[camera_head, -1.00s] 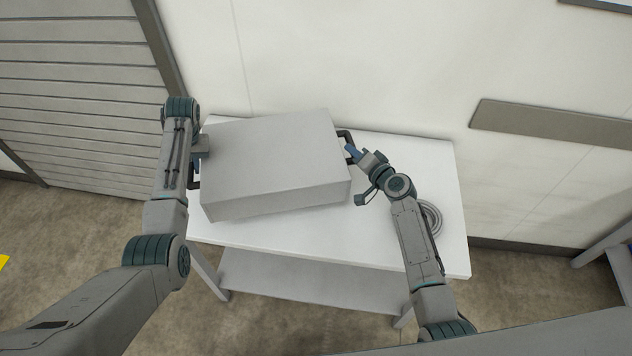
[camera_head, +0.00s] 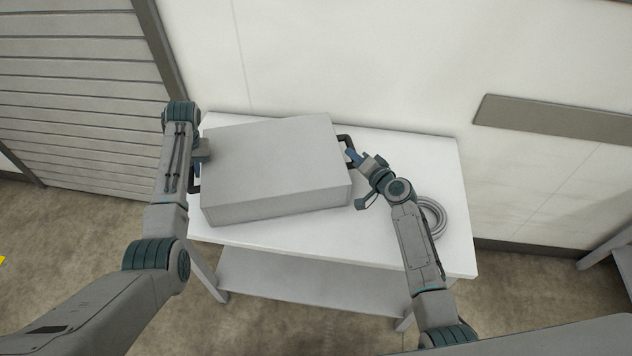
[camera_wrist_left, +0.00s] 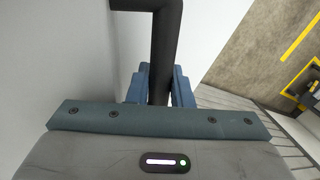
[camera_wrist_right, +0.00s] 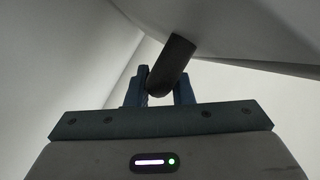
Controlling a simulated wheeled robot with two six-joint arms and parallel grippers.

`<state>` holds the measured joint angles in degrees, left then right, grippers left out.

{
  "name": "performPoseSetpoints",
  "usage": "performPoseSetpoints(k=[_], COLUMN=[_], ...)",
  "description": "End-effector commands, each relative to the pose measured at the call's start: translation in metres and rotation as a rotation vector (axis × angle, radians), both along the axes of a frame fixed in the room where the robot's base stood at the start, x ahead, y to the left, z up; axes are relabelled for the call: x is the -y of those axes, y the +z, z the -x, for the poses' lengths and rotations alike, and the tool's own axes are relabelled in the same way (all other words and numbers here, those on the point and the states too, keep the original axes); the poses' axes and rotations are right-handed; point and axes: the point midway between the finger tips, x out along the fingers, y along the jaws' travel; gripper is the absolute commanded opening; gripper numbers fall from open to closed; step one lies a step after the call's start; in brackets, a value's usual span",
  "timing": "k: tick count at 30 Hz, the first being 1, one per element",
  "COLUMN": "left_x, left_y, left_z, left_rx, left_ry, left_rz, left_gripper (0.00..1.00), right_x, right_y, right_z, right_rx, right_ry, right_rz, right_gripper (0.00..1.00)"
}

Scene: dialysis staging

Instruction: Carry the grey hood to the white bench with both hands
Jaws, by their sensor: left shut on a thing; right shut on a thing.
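The grey hood (camera_head: 272,165) is a large box with a black handle at each side. In the head view it is over the left and middle of the white bench (camera_head: 400,250); I cannot tell whether it touches the top. My left gripper (camera_head: 197,168) is shut on the left handle (camera_wrist_left: 165,50), which passes between its fingers in the left wrist view. My right gripper (camera_head: 355,158) is shut on the right handle (camera_wrist_right: 170,65), held between its fingers in the right wrist view.
A grey coiled ring (camera_head: 434,215) lies on the bench's right part, partly behind my right forearm. A pale wall (camera_head: 380,60) stands close behind the bench. A slatted panel (camera_head: 75,95) is at the left, and part of another table (camera_head: 612,255) shows at the right edge.

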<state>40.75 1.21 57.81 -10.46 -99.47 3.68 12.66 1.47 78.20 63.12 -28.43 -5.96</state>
Motion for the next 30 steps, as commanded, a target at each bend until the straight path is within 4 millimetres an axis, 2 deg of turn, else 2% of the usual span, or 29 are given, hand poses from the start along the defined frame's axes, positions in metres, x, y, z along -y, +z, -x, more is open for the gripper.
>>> performPoseSetpoints(k=[7, 8, 10, 11, 24, 26, 30], left_x=[0.003, 0.003, 0.003, 0.003, 0.002, 0.002, 0.006], left_y=[-0.014, -0.012, -0.011, -0.011, -0.010, -0.006, 0.014], left_z=[-0.001, 0.000, 0.000, 0.000, 0.000, -0.001, -0.002], left_rx=[0.002, 0.001, 0.000, 0.000, 0.001, 0.002, 0.004], left_ry=[-0.002, -0.002, -0.002, -0.002, -0.001, -0.001, -0.002], left_rz=[0.005, 0.005, 0.005, 0.004, 0.002, 0.002, 0.003], left_gripper=[0.00, 0.25, 0.39, 0.41, 0.41, 0.41, 0.41], right_x=[-0.002, -0.002, -0.001, -0.001, 0.000, 0.000, 0.000], right_y=[-0.013, -0.012, -0.011, -0.011, -0.011, -0.011, -0.011], right_z=[0.000, 0.000, 0.000, 0.000, 0.000, 0.000, 0.000], right_rx=[0.003, 0.000, -0.001, -0.001, 0.000, 0.000, 0.000], right_ry=[0.002, 0.002, 0.002, 0.002, 0.000, 0.000, 0.000], right_rz=[-0.002, -0.002, -0.001, -0.001, 0.000, 0.000, 0.000], right_gripper=[0.00, 0.27, 0.40, 0.42, 0.42, 0.42, 0.42])
